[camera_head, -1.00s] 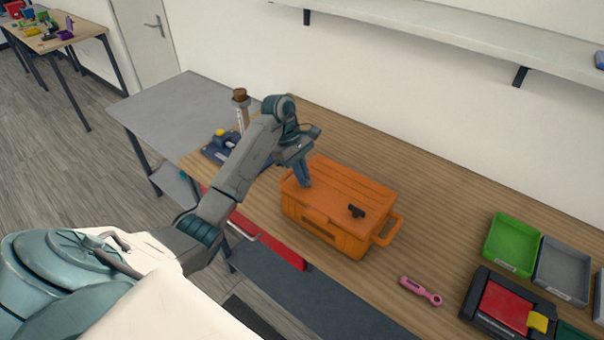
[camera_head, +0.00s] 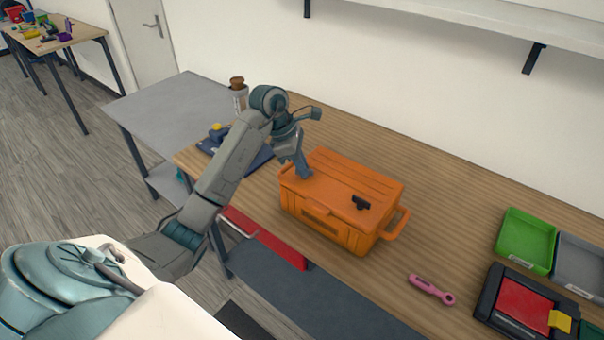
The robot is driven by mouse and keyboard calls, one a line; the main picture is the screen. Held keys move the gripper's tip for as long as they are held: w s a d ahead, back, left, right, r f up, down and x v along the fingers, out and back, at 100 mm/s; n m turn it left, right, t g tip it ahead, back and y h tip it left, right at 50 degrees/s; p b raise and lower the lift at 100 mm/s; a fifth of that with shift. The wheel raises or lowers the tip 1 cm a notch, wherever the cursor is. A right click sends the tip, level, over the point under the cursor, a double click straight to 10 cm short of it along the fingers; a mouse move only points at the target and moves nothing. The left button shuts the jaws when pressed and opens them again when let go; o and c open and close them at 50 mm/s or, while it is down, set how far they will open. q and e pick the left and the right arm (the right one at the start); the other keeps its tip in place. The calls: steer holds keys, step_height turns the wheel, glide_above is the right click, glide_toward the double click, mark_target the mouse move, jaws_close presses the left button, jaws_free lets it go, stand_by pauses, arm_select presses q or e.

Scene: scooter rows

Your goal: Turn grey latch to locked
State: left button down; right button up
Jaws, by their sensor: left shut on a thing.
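An orange case (camera_head: 330,226) with a handle on its right side stands on the wooden workbench. A small black latch (camera_head: 361,202) sits on the right part of its lid. My left gripper (camera_head: 305,174) comes down on the left end of the lid, with its fingers shut on a small part there. That part, which I take for the grey latch, is hidden by the fingers, so its angle cannot be told. My right gripper is not in view.
A pink tool (camera_head: 431,289) lies on the bench right of the case. A green tray (camera_head: 526,240), a grey tray and a black box with a red panel (camera_head: 521,305) stand farther right. A red drawer front (camera_head: 270,240) is below the bench edge.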

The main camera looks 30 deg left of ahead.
arm_select(q)
steer(key=n+b, duration=0.2)
steer(key=shift+f+n+t+y, duration=0.2)
steer(key=shift+n+t+y, duration=0.1)
steer(key=shift+n+t, duration=0.1)
steer(key=n+t+y+b, duration=0.1)
steer(key=n+b, duration=0.1)
steer(key=n, duration=0.1)
steer(key=shift+s+d+n, duration=0.1)
steer(key=shift+d+n, duration=0.05)
steer(key=shift+n, duration=0.15)
steer(key=shift+r+n+y, duration=0.2)
steer(key=shift+n+y, duration=0.3)
steer(key=shift+n, duration=0.7)
steer(key=shift+d+n+y, duration=0.1)
steer(key=shift+n+y, duration=0.4)
steer(key=shift+n, duration=0.7)
steer(key=shift+t, duration=0.3)
steer(key=c, duration=1.6)
jaws_free()
steer(key=shift+o, duration=0.2)
